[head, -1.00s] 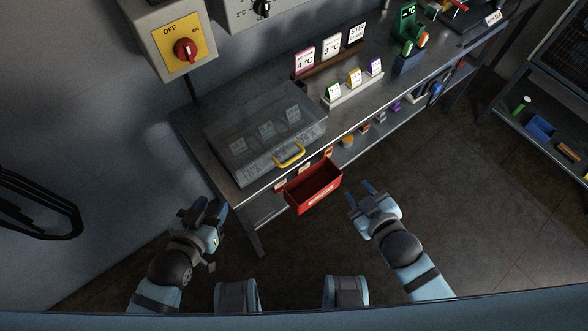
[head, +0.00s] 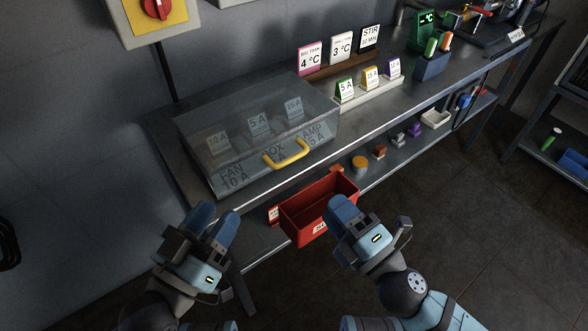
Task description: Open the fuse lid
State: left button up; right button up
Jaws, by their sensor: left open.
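The fuse lid (head: 225,113) is a clear grey box cover with a yellow handle (head: 287,154) on its front edge. It is closed and stands on the left end of the metal bench. Cards reading 10 A and 5 A show through it. My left gripper (head: 214,222) is open and empty, in front of and below the box's front left corner, apart from it. My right gripper (head: 342,208) is in front of the red bin, below and right of the handle; its fingers overlap in this view, so its opening is unclear.
A red bin (head: 302,232) hangs at the bench front below the handle. Label cards (head: 310,59) and small coloured cards (head: 345,90) stand behind and right of the box. A red rotary switch (head: 154,8) is on the wall at upper left. A lower shelf holds small parts.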

aim_at(292, 156)
jog(key=x, duration=1.3)
jog(key=shift+w+a+r, duration=0.15)
jog(key=shift+w+a, duration=0.05)
jog(key=shift+w, duration=0.05)
grip_shut()
